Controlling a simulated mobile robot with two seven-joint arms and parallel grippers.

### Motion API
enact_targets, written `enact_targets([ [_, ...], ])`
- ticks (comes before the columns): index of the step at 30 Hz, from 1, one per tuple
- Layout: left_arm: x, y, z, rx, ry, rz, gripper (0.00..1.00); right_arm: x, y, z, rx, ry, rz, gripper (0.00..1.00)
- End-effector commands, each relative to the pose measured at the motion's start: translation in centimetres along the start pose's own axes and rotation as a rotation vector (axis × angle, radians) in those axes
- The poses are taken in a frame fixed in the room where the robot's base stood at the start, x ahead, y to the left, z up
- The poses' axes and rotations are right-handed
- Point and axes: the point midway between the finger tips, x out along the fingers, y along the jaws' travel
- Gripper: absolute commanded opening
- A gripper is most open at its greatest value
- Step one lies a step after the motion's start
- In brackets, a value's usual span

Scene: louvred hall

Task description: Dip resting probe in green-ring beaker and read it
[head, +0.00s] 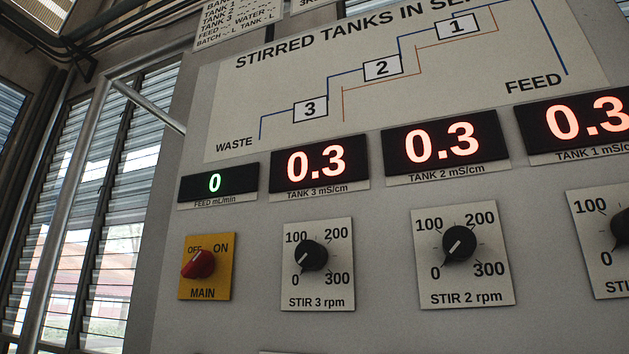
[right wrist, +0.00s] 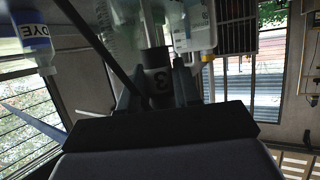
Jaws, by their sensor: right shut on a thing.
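In the right wrist view my right gripper (right wrist: 160,76) is shut on a dark, round-bodied thing (right wrist: 159,84) marked 3. Its upper part looks grey, and its far end is out of sight, so I cannot tell for sure that it is the probe. In the head view the tank 3 display (head: 314,166), tank 2 display (head: 442,142) and tank 1 display (head: 588,118) each show 0.3 in red. The tank 1 display is cut by the picture edge. I make out no green-ring beaker. My left gripper is in neither view.
A control panel with a red main switch (head: 199,264), a stir 3 knob (head: 311,256) and a stir 2 knob (head: 458,244) fills the head view. The feed display (head: 215,183) reads 0. Near my right gripper are a DYE bottle (right wrist: 38,48) and a clear container (right wrist: 192,28).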

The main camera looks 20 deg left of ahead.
Motion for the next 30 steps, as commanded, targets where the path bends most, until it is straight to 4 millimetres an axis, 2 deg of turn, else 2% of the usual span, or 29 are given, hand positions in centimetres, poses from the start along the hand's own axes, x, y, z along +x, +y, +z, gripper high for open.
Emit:
enact_targets([
  [1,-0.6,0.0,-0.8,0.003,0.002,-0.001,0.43,-0.4,0.0,-1.0,0.0,0.001,0.0,0.0],
  [3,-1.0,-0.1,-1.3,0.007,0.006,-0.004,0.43,-0.7,0.0,-1.7,0.0,0.001,0.0,0.0],
  [14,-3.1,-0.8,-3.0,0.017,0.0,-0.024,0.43,-2.0,0.0,-5.0,0.001,0.001,0.0,0.0],
  [30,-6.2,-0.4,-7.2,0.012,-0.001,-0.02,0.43,-3.9,-0.1,-9.6,0.0,0.002,0.0,0.0],
])
